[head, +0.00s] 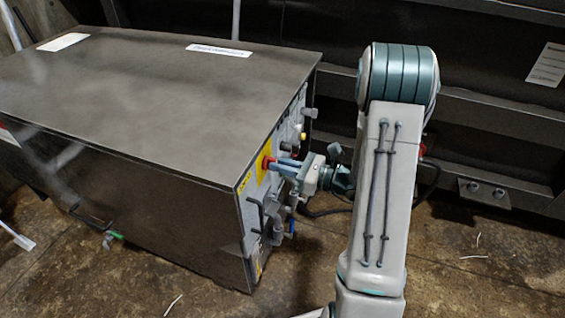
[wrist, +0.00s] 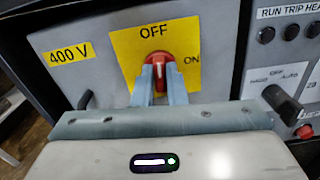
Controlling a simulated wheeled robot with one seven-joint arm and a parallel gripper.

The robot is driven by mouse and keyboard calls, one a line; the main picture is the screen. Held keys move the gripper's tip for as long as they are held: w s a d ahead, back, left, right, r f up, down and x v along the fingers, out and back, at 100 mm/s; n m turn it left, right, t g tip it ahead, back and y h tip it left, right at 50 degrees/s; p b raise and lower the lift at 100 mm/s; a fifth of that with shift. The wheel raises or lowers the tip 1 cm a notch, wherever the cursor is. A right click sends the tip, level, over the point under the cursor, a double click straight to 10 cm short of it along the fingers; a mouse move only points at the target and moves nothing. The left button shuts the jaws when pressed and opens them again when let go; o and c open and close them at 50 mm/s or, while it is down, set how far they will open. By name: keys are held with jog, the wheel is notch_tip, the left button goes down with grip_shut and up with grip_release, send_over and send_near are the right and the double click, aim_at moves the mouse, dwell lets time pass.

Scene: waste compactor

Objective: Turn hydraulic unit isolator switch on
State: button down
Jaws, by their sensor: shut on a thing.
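The isolator switch is a red rotary knob (wrist: 156,65) on a yellow plate (wrist: 185,38) marked OFF at the top and ON at the right. A white mark on the knob points up, toward OFF. In the head view the red knob (head: 267,162) is on the end panel of the dark cabinet. My gripper (wrist: 159,80) is shut on the red knob, with one grey-blue finger on each side of it. The head view shows my gripper (head: 279,164) reaching the panel from the right. The lower part of the knob is hidden between the fingers.
A yellow 400 V label (wrist: 69,56) is left of the plate. A black selector (wrist: 282,103) and black buttons (wrist: 289,31) are to the right. Handles and fittings (head: 279,225) stick out below on the panel.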

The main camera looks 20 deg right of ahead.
jog(key=shift+f+m+p, duration=0.15)
jog(key=shift+m+p, duration=4.05)
jog(key=shift+f+m+p, duration=0.1)
jog(key=shift+m+p, duration=4.05)
jog(key=shift+m, duration=0.05)
jog(key=shift+f, duration=0.1)
jog(key=c, duration=1.5)
grip_release()
jog(key=shift+o, duration=0.2)
